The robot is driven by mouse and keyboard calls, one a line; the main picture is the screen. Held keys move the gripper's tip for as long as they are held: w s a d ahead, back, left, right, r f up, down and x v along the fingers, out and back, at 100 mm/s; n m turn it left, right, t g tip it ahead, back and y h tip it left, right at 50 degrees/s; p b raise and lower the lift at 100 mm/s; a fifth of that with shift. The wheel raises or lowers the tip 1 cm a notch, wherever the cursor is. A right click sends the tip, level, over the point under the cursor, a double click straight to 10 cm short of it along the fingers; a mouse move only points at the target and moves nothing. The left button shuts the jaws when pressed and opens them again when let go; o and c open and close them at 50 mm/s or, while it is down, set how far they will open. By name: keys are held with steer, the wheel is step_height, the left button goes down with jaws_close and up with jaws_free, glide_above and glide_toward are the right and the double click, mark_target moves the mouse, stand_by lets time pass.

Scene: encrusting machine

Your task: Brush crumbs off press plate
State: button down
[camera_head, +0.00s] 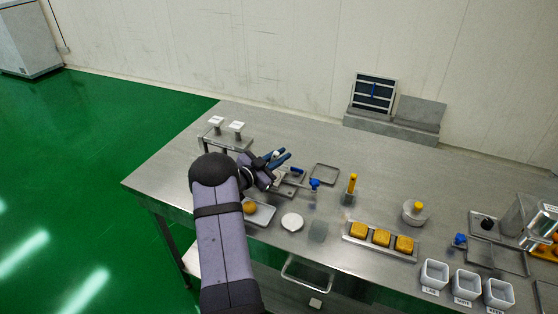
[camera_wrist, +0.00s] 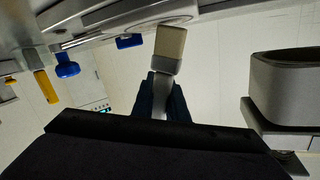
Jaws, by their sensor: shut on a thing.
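My gripper (camera_head: 275,159) is over the left-middle of the steel table, beside a small press with a blue knob (camera_head: 315,184). In the wrist view my dark blue fingers (camera_wrist: 161,97) are shut on the grey handle of a brush (camera_wrist: 170,48). Its beige bristle block points away from the fingers, toward a metal surface along the top of that view. I cannot tell whether the bristles touch it. The press's blue knob (camera_wrist: 67,66) also shows there. My gripper and arm partly hide the press plate in the head view. No crumbs can be made out.
A tray with a round bun (camera_head: 249,207), a white disc (camera_head: 292,221) and a yellow-handled tool (camera_head: 352,183) stand nearby. A tray of yellow cakes (camera_head: 350,238) and white bins (camera_head: 466,286) are to the right. A small stand (camera_head: 228,141) is behind left.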

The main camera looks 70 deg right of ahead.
steer(key=shift+d+b, duration=0.65)
steer(key=shift+d, duration=1.1)
steer(key=shift+r, duration=0.1)
steer(key=shift+a+p, duration=0.75)
steer(key=shift+a, duration=1.85)
steer(key=shift+d+f+b, duration=0.15)
steer(key=shift+d+b, duration=0.25)
steer(key=shift+d, duration=0.35)
steer(key=shift+d+f+b, duration=0.1)
steer(key=shift+d+b, duration=0.25)
steer(key=shift+d, duration=0.35)
steer(key=shift+d+b, duration=0.45)
steer(key=shift+d, duration=0.65)
steer(key=shift+s, duration=0.2)
steer(key=shift+s+r, duration=0.15)
steer(key=shift+s, duration=1.3)
